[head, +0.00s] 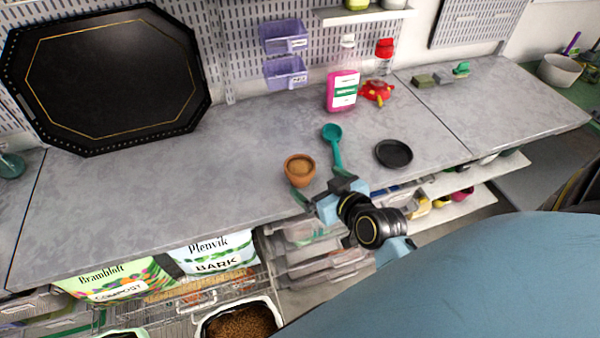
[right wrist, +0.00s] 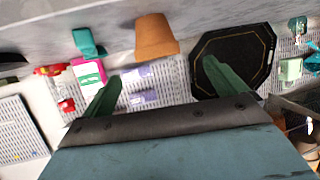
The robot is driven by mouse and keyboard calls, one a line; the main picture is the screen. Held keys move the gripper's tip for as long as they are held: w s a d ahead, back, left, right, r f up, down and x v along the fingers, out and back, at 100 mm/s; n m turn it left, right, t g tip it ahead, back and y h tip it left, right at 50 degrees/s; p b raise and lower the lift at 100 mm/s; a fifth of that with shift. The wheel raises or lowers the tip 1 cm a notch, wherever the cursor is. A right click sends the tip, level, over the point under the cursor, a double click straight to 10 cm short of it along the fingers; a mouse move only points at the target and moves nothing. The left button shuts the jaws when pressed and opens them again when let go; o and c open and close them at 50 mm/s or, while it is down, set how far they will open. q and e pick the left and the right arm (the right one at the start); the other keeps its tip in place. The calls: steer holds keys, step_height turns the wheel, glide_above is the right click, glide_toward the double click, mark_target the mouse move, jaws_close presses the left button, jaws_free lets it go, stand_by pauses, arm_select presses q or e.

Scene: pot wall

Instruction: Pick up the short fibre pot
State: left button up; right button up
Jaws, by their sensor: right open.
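The short fibre pot, a small terracotta-brown pot (head: 299,170) with brown fill, stands upright on the grey bench near its front edge. In the right wrist view the pot (right wrist: 156,36) appears at the top, beyond the gap between the fingers. My right gripper (head: 319,184) is at the bench's front edge, just in front and to the right of the pot. Its green fingers are spread in the right wrist view (right wrist: 163,70), with nothing between them, and the pot is apart from the jaws. My left gripper is not in view.
A pink bottle (head: 342,92) and red spray item (head: 377,90) stand behind. A large black tray (head: 105,75) leans at left. The bench left of the pot is clear.

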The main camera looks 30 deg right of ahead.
mark_target(304, 172)
steer(key=x, duration=0.5)
steer(key=shift+w+f, duration=0.1)
steer(key=shift+w, duration=0.05)
steer(key=x, duration=0.5)
steer(key=shift+d+f, duration=0.25)
steer(key=shift+f, duration=0.05)
steer(key=c, duration=1.2)
